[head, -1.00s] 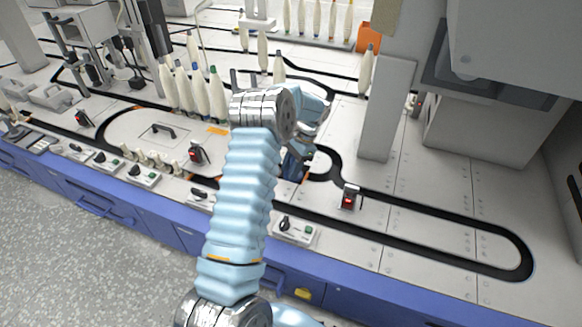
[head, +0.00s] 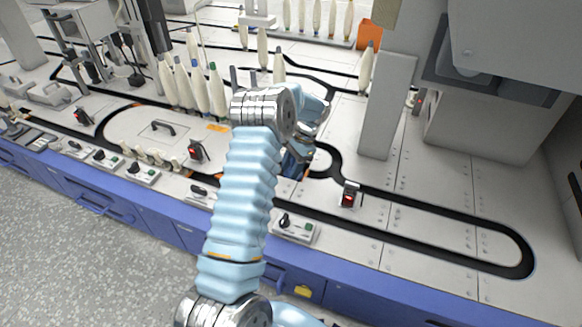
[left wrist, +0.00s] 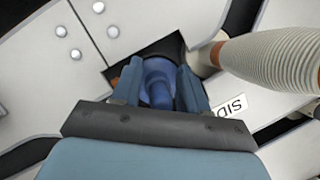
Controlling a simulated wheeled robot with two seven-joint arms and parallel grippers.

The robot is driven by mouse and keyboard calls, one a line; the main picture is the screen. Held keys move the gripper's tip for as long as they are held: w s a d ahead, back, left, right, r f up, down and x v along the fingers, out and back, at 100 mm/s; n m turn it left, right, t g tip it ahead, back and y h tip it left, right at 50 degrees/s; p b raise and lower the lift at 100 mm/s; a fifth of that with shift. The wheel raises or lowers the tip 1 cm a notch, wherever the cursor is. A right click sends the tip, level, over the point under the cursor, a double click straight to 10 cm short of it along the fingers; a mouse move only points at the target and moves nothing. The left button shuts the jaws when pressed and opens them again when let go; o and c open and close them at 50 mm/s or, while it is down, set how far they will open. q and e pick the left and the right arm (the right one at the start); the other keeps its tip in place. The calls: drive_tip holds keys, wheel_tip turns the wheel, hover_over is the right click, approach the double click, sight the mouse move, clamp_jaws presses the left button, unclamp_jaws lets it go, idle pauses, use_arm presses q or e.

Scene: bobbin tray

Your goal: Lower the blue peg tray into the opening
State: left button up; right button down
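The blue peg tray (left wrist: 158,78) is mostly hidden. In the left wrist view its rounded blue peg stands between the fingers of my left gripper (left wrist: 160,88), which look closed on it from both sides. A dark round part and a dark gap show just beyond the peg. In the head view a small dark-blue part of the tray (head: 291,166) shows beneath my left wrist, low over the white worktop by the black track. I cannot tell whether it touches the worktop. The opening is not clearly visible. My right gripper is not in view.
A cream ribbed bobbin (left wrist: 270,58) stands close on the right in the left wrist view. Several cream bobbins (head: 200,90) stand left of my wrist. A grey post (head: 388,105) rises to the right. A small red-lit box (head: 349,195) sits by the track.

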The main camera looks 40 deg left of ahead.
use_arm(q)
drive_tip(key=shift+p+v, duration=1.35)
drive_tip(key=shift+v, duration=0.4)
drive_tip(key=p+v, duration=0.5)
drive_tip(key=v, duration=0.2)
drive_tip(key=shift+r+p, duration=0.3)
drive_tip(key=shift+p, duration=0.05)
